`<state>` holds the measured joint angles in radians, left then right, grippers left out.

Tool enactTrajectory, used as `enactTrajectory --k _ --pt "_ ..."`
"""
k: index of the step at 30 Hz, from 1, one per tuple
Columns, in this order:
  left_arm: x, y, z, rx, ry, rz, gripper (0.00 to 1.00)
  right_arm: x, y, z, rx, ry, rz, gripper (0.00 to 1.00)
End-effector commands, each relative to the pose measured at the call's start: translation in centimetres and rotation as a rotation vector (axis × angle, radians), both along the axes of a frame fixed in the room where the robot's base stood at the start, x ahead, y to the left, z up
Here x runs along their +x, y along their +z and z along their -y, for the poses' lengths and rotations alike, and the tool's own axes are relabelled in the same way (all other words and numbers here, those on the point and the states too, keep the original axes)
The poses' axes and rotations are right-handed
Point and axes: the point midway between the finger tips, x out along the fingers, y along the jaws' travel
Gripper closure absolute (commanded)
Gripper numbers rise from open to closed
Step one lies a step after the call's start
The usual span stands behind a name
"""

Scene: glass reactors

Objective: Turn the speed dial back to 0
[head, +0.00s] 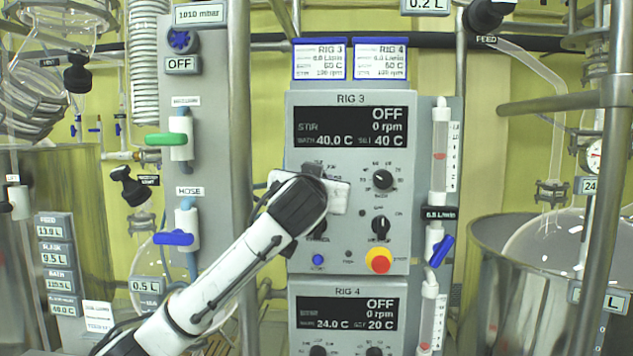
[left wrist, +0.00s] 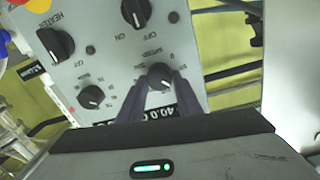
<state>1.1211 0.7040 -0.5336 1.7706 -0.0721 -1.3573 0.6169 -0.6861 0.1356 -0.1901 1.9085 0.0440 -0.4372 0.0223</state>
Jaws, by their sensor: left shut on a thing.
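The RIG 3 panel (head: 345,265) stands upright in the middle of the head view. Its display (head: 350,127) reads OFF, 0 rpm, 40.0 C. My left gripper (head: 325,190) covers the upper left dial in the head view. In the left wrist view the dark fingers of my left gripper (left wrist: 161,84) are closed on either side of that round black dial, the speed dial (left wrist: 160,73). A 0 mark seems to lie near its edge; its pointer is too small to read. The right gripper is not in view.
On the panel, a second dial (head: 382,180) is at upper right, a black switch (head: 381,225) below it, and a red-yellow stop button (head: 379,261) at lower right. The RIG 4 panel (head: 345,290) sits below. A flow tube (head: 439,150) stands close to the right.

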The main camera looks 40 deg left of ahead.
Motion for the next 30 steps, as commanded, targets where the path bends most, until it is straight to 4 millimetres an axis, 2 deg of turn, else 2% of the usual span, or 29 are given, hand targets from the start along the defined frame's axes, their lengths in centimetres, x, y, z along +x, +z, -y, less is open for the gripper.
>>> enactTrajectory --k 13,30 --pt "0.0 -0.5 0.1 -0.244 -0.003 0.148 0.91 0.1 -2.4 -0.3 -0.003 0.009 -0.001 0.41" --pt "0.0 -0.3 0.0 -0.708 -0.001 0.429 0.91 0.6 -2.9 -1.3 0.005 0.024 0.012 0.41"
